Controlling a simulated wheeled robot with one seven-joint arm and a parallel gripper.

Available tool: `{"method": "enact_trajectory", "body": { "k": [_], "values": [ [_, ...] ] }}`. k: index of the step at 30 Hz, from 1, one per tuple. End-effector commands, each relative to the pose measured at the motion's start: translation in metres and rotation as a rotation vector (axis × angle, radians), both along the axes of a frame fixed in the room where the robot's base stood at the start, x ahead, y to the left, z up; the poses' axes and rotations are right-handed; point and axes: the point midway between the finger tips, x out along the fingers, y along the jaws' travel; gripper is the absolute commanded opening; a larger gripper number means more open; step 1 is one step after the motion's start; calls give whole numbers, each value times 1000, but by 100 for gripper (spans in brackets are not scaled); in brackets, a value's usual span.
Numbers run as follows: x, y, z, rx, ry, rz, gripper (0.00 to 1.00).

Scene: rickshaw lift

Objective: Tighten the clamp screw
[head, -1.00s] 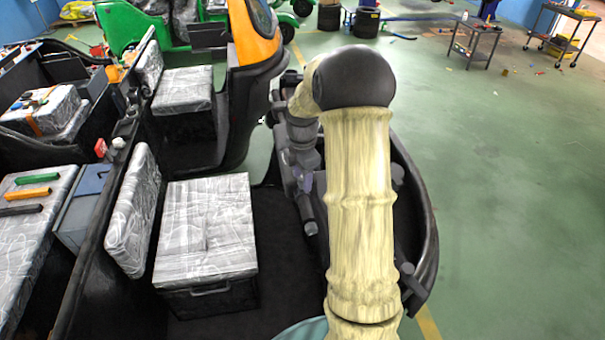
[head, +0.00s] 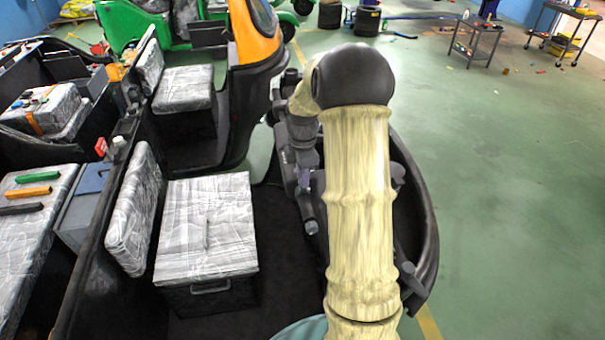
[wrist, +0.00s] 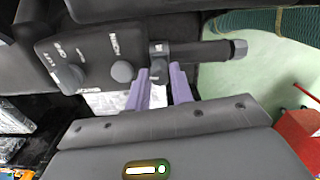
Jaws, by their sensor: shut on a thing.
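My gripper (wrist: 159,76) shows in the wrist view with two purple fingers, their tips on either side of a small dark clamp screw (wrist: 158,62) below a dark bar. The fingers are shut on the screw; its exact shape is partly hidden between them. The dark bar (wrist: 205,51) runs to the right and ends in a grey cap. A dark panel (wrist: 85,62) with white lettering and round knobs lies to the left of the fingers. In the head view my gripper (head: 304,178) is small and dim beside the dark steering column parts, partly behind my arm.
A wrapped seat box (head: 207,225) stands left of my arm. A black curved body shell (head: 425,215) rises to its right. A second vehicle with an orange front (head: 258,40) stands beyond. Green floor (head: 500,200) at the right is open, with carts farther off.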

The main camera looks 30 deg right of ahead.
Motion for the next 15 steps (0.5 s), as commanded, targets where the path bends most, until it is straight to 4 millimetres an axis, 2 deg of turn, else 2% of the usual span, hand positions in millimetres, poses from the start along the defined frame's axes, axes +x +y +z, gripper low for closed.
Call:
{"method": "enact_trajectory", "body": {
  "k": [15],
  "values": [
    [1,0,1,-2,-3,-441,0]
  ]
}}
